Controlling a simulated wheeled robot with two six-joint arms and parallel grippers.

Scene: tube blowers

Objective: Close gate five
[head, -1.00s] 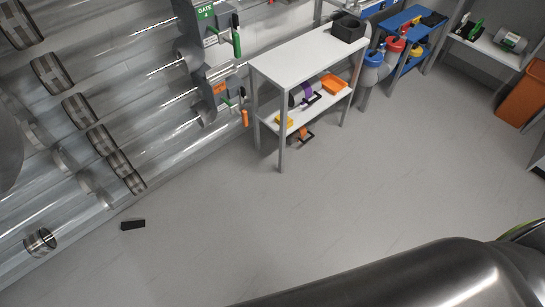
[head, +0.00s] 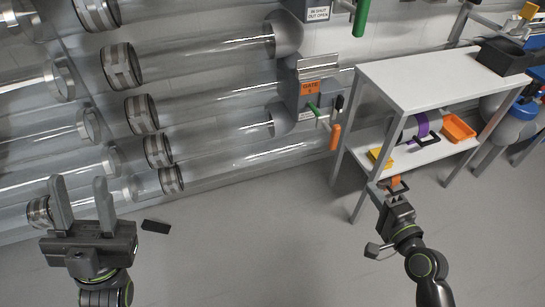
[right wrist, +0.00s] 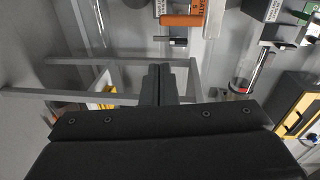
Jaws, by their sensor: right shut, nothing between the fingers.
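A grey gate box with an orange GATE label (head: 310,88) sits on the lower clear tube in the head view; its number is too small to read surely. An orange handle (head: 335,137) hangs at its lower right, beside a small green handle (head: 316,110). In the right wrist view the orange handle (right wrist: 182,20) lies near the top, beyond the fingers. My right gripper (head: 391,187) is shut and empty, right of and below the orange handle, apart from it, in front of the shelf. My left gripper (head: 83,207) is open and empty at the lower left.
A white shelf table (head: 428,72) stands close to my right gripper, with an orange tray (head: 459,127) and a yellow item on its lower shelf. Another gate's green handle (head: 361,18) hangs above. A black block (head: 156,226) lies on the floor. The middle floor is clear.

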